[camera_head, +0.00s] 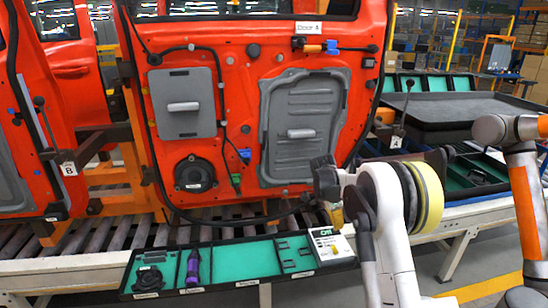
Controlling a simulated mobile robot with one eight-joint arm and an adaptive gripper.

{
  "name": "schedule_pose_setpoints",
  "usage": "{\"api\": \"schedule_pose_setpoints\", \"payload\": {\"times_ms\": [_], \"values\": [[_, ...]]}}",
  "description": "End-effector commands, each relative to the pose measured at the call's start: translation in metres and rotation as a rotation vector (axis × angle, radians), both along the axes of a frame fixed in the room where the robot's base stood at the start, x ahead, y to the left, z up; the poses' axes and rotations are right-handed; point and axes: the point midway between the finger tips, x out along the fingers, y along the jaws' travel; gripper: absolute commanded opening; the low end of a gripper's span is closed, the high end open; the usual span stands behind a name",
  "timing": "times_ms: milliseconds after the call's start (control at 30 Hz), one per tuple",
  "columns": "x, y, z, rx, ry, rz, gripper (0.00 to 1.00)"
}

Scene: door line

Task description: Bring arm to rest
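My arm (392,225) shows at the lower right of centre, white with a yellow ring and dark joints. Its dark end, my gripper (328,184), is in front of the lower right part of the red door labelled "Door A" (246,110). The fingers are small and partly hidden, so I cannot tell whether they are open or shut or hold anything. I also cannot tell whether the gripper touches the door or is only in front of it.
A tray with teal compartments (217,280) lies along the conveyor's front (50,272), holding a black round part (148,279), a purple tool (193,266) and a white device (326,244). Another red door (35,120) hangs left. A dark table (455,108) is at right.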

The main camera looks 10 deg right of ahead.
Motion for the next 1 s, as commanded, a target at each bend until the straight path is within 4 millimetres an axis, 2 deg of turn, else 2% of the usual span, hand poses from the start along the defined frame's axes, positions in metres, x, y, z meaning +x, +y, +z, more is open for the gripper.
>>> {"api": "schedule_pose_setpoints", "payload": {"times_ms": [167, 267, 400, 533, 633, 767, 867, 1000], "values": [[-0.022, 0.017, 0.056, 0.017, -0.018, 0.153, 0.0], [-0.047, 0.031, 0.099, 0.025, -0.036, 0.297, 0.0], [-0.091, 0.052, 0.149, 0.025, -0.068, 0.501, 0.0], [-0.139, 0.071, 0.184, 0.01, -0.1, 0.687, 0.0], [-0.179, 0.085, 0.202, -0.009, -0.126, 0.827, 0.0], [-0.233, 0.101, 0.214, -0.048, -0.161, 1.005, 0.0], [-0.274, 0.113, 0.214, -0.086, -0.188, 1.137, 0.0], [-0.323, 0.127, 0.204, -0.149, -0.223, 1.304, 0.0]]}}
